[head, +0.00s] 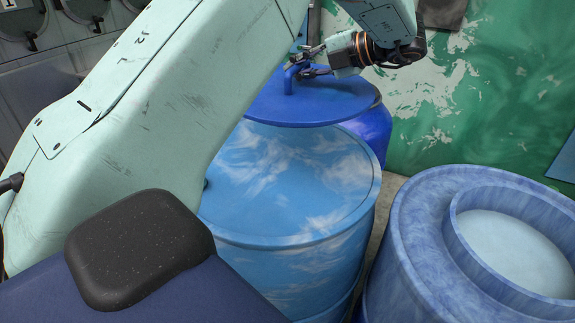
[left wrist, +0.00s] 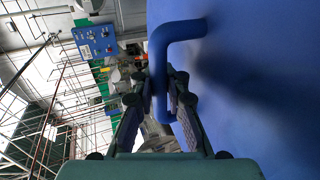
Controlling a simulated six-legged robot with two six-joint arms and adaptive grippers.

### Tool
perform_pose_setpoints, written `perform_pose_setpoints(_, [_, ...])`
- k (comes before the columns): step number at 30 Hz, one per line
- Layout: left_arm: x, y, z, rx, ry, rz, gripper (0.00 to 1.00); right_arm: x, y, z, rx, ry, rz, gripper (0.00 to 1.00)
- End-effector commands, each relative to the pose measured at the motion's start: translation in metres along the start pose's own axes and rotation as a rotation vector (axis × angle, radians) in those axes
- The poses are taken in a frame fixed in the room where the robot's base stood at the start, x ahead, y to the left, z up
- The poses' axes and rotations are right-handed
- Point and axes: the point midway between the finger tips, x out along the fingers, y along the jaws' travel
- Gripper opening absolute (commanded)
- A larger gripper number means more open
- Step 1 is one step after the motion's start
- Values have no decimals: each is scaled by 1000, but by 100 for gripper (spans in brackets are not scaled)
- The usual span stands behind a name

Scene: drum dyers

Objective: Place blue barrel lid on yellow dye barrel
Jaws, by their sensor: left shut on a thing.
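The blue barrel lid (head: 335,101) is a flat round disc with a bent bar handle (head: 289,77). My left gripper (head: 304,62) is shut on that handle, above the lid, in the head view. In the left wrist view the fingers (left wrist: 160,88) close around the blue handle (left wrist: 176,32), and the lid's flat face (left wrist: 255,100) fills the right side. The lid overlaps the far edge of a sky-patterned barrel and a dark blue barrel behind it. I cannot tell whether it touches either. No yellow dye barrel shows in these frames. My right gripper is not in view.
A light blue barrel (head: 280,190) with cloud patterns and a closed top stands in the middle. A dark blue barrel (head: 374,130) is behind it. A blue-streaked drum (head: 415,235) with a raised inner ring stands at right. A peeling green wall (head: 500,90) closes the back.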

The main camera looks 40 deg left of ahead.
Motion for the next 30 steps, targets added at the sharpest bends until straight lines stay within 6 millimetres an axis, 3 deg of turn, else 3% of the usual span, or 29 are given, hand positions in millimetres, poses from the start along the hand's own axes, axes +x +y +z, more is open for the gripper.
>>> perform_pose_setpoints(16, [30, -70, 1, -2, -2, 2, 0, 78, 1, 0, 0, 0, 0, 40])
perform_pose_setpoints(26, [38, -88, 4, -1, -2, 2, 0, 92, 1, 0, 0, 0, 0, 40])
perform_pose_setpoints(30, [46, -107, 3, 1, -1, 2, 0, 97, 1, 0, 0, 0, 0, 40])
